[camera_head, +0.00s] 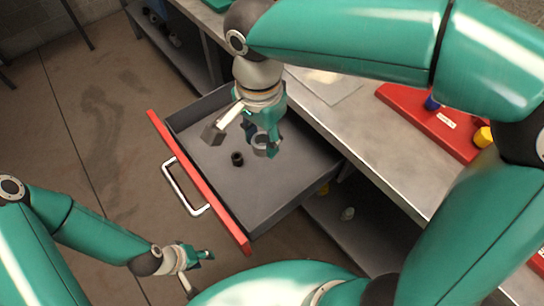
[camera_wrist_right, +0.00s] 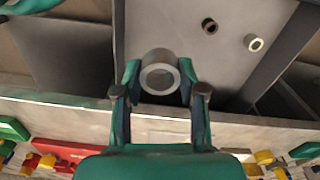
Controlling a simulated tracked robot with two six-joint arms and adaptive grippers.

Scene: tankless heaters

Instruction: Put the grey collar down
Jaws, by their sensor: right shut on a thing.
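My right gripper (camera_head: 266,143) reaches down over the open drawer and is shut on the grey collar (camera_head: 260,147). In the right wrist view the grey collar (camera_wrist_right: 159,77) sits between the two fingers of my right gripper (camera_wrist_right: 160,82), its round opening facing the camera. The collar appears to be above the drawer floor; how high I cannot tell. My left gripper (camera_head: 205,255) is low at the left, outside the drawer's red front; its finger opening is too small to make out.
The drawer (camera_head: 290,184) has a red front and a grey floor. A black collar (camera_head: 237,158) stands on that floor. A lighter ring (camera_wrist_right: 253,42) shows near it in the wrist view. A metal counter (camera_head: 375,137) with a red tray (camera_head: 408,104) lies at right.

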